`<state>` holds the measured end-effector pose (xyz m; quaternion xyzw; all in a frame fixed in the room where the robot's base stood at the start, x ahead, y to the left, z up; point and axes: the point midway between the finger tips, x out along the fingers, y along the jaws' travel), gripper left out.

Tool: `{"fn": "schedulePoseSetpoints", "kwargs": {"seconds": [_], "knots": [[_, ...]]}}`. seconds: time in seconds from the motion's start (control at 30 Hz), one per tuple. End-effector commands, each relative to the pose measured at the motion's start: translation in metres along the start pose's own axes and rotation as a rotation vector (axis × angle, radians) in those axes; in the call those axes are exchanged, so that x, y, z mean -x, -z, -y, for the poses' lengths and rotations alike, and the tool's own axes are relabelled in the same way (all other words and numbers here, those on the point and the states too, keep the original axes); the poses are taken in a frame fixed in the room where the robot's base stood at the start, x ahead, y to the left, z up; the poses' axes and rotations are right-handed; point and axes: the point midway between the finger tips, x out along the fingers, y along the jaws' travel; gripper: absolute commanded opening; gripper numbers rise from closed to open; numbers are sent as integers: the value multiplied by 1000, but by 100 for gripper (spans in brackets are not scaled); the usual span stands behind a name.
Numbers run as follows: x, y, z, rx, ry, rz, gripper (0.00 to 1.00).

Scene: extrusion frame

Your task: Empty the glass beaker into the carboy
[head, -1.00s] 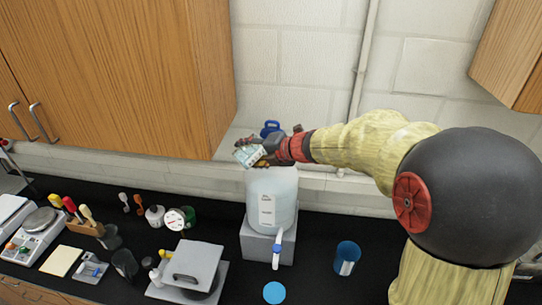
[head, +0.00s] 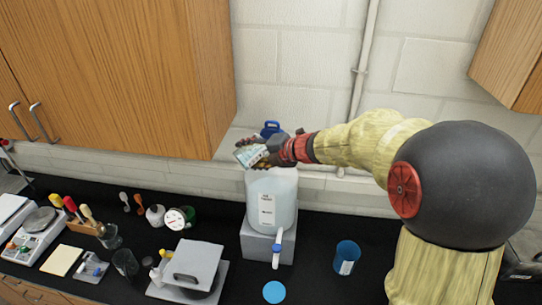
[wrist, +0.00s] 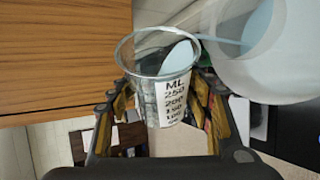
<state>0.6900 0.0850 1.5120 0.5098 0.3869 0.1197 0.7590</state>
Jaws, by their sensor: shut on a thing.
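My gripper (head: 268,155) is shut on the glass beaker (head: 250,156) and holds it tilted above the carboy (head: 270,195). In the wrist view the clear beaker (wrist: 163,90), with black ML markings, sits between the fingers of my gripper (wrist: 162,110). Pale blue liquid lies near its rim, and a thin blue streak runs from the lip towards the open mouth of the carboy (wrist: 285,75). The white translucent carboy stands upright on a grey block, with a blue-and-white tap at its front. Its liquid level is hard to tell.
A blue cup (head: 346,257) stands right of the carboy, and a blue disc (head: 274,292) lies in front. A grey-lidded box (head: 195,265) stands to the left. A wooden cupboard (head: 110,70) hangs close to the left of my gripper. Balances and small tools fill the far left.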

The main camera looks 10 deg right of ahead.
Motion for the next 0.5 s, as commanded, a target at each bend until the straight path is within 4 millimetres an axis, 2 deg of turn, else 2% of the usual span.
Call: {"fn": "schedulePoseSetpoints", "kwargs": {"seconds": [0.5], "knots": [[1,-4,0,-54,-20,-23,23]]}}
